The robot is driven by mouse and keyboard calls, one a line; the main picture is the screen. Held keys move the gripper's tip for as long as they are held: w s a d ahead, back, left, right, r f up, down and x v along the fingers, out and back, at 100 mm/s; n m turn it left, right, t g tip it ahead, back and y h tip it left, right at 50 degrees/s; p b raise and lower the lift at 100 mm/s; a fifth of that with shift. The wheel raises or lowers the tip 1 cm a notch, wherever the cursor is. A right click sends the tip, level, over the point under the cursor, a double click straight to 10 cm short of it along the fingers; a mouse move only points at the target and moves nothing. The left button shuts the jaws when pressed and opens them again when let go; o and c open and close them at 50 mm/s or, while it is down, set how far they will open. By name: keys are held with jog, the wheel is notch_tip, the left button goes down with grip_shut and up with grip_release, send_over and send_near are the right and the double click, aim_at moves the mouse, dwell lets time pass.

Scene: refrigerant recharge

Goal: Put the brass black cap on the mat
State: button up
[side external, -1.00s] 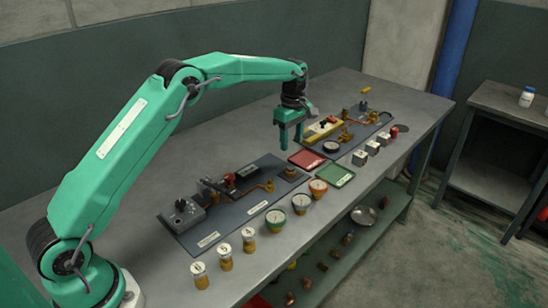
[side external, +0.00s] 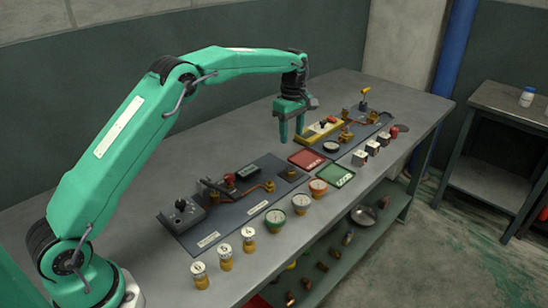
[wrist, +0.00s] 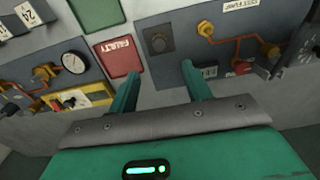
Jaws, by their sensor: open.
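My gripper (side external: 291,138) is open and empty, raised above the bench near the red tray. In the wrist view its two fingers (wrist: 160,72) stand apart with nothing between them.
A red tray marked FAULTY (wrist: 119,58) and a green tray (side external: 336,176) lie beside the square. Copper pipework boards (side external: 235,200) sit on both sides. Gauges (side external: 318,188) and labelled jars (side external: 199,274) line the front edge. The bench behind is clear.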

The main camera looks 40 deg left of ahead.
jog(key=s+d+r+m+t, duration=0.25)
jog(key=s+r+m, duration=0.65)
jog(key=s+r, duration=0.75)
jog(key=s+f+m+t, duration=0.1)
jog(key=s+f+m, duration=0.2)
jog(key=s, duration=0.8)
jog(key=s+d+f+m+t, duration=0.1)
jog(key=s+m, duration=0.4)
jog(key=s, duration=0.6)
notch_tip(320, 180, down, 2)
jog(key=shift+s+f+m+t, duration=0.1)
jog(key=shift+s+m+t, duration=0.1)
jog(key=shift+m+t, duration=0.3)
